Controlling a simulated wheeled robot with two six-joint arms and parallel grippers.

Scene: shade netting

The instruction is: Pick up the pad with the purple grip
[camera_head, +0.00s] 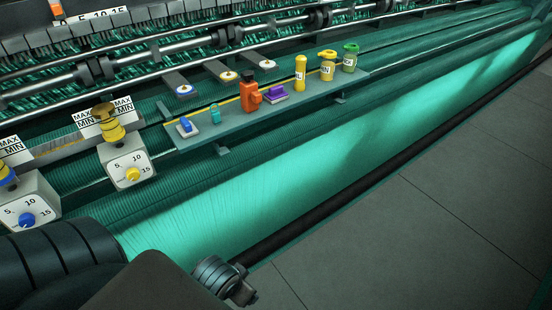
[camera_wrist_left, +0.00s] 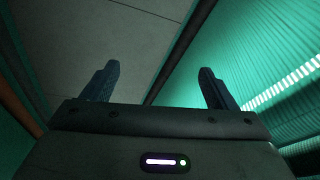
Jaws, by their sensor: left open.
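The pad with the purple grip (camera_head: 276,93) sits on the narrow green shelf (camera_head: 225,133) in the head view, near the middle of its row. It has a purple handle on a pale base. My left gripper shows in the left wrist view (camera_wrist_left: 158,86), with its two dark fingers apart and nothing between them. Grey floor and green netting lie beyond the fingers, and the purple pad is not visible there. My right gripper is in neither view.
An orange bottle (camera_head: 250,92) stands just left of the purple pad, and a yellow cylinder (camera_head: 300,73) to its right. A pad with a blue grip (camera_head: 186,127) sits at the shelf's left end. Green netting (camera_head: 300,175) and a black bar (camera_head: 320,222) lie in front.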

